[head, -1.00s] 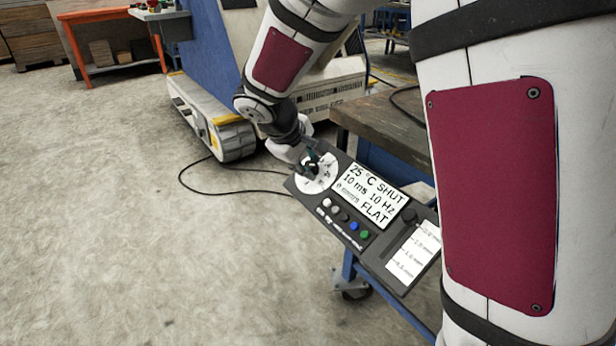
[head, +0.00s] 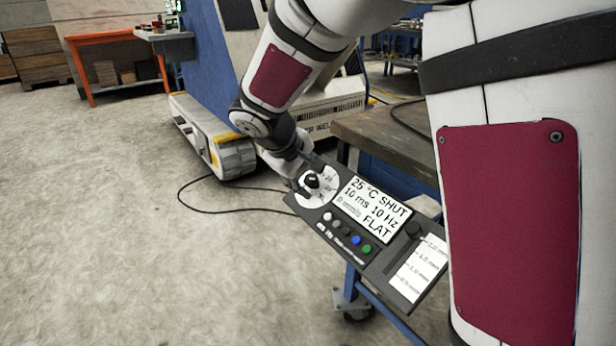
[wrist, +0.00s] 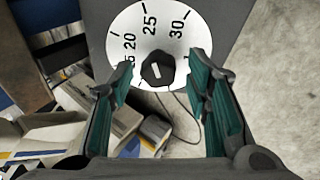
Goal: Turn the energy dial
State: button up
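A dial has a black knob (wrist: 157,69) on a white disc (wrist: 145,25) marked 20, 25 and 30. It sits at the upper left end of a dark control panel (head: 297,202) in the head view, where the knob (head: 312,181) shows clear. I see no label naming it. My gripper (wrist: 161,68) is open, with one teal-padded finger on each side of the knob in the wrist view. Gaps show between the pads and the knob. The knob carries a white mark. The panel's display (head: 372,208) reads 25 °C, SHUT, 10 ms, 10 Hz, FLAT. In the head view the fingers are mostly hidden.
White, black, blue (head: 355,240) and green (head: 367,249) buttons lie below the display. A slider scale (head: 420,270) in mm is at the panel's right. A wooden-topped bench (head: 375,125) stands behind. A cable (head: 210,210) lies on the open floor at left.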

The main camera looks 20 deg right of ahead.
jog(key=v, duration=1.2)
jog(key=s+d+m+g+y, duration=0.15)
jog(key=s+d, duration=0.25)
jog(key=s, duration=0.6)
jog(key=s+d+m+g+y, duration=0.15)
jog(key=s+d, duration=0.25)
jog(key=s, duration=0.6)
jog(key=s+a+f+m+g+y, duration=0.1)
jog(key=s+f+m, duration=0.1)
jog(key=s, duration=0.6)
jog(key=s+a+f+m+y, duration=0.1)
jog(key=s+f, duration=0.2)
jog(key=s, duration=0.6)
notch_tip(320, 180, up, 39)
jog(key=t+p, duration=0.3)
jog(key=p, duration=3.4)
jog(key=shift+w+d+t, duration=0.2)
jog(key=shift+w+t, duration=0.1)
jog(key=shift+t, duration=0.1)
